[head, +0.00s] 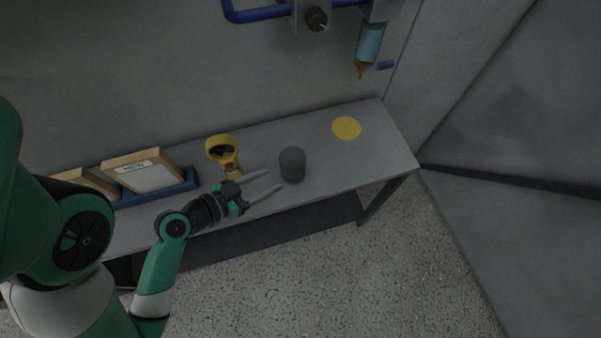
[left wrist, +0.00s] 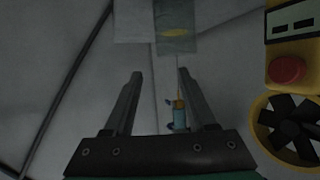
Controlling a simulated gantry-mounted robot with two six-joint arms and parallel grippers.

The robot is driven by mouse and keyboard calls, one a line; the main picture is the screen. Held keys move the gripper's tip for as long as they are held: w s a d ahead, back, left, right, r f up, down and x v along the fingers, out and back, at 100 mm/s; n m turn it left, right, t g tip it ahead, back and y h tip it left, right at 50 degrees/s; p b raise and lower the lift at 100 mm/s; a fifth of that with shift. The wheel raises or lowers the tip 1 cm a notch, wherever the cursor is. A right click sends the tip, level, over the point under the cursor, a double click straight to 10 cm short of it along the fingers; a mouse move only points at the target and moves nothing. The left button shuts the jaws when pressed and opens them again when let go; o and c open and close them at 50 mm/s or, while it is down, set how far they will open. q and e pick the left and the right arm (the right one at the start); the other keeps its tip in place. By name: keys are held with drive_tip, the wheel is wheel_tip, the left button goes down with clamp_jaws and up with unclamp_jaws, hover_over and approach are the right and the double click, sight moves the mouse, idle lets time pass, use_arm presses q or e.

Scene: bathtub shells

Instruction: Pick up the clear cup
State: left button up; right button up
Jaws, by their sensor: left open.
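The cup (head: 292,164) stands upright on the grey table and looks dark grey in the head view. My left gripper (head: 275,180) is open and empty, its fingers pointing right towards the cup. The fingertips are close to the cup's left side, apparently short of it. The left wrist view also shows the open fingers (left wrist: 158,90), with nothing gripped between them. Pale and greenish shapes lie beyond them at the top there, with a yellow patch; I cannot tell which is the cup. My right gripper is not in view.
A yellow device (head: 221,147) stands just behind my left gripper; its red button (left wrist: 287,69) shows in the wrist view. Wooden boxes (head: 143,172) sit in a blue holder at left. A yellow disc (head: 346,128) marks the table at right. A blue dispenser (head: 369,42) hangs above.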

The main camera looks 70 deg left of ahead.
use_arm(q)
drive_tip(key=shift+x, duration=6.05)
drive_tip(key=shift+a+r, duration=0.1)
drive_tip(key=shift+r, duration=0.05)
drive_tip(key=shift+c, duration=0.3)
clamp_jaws()
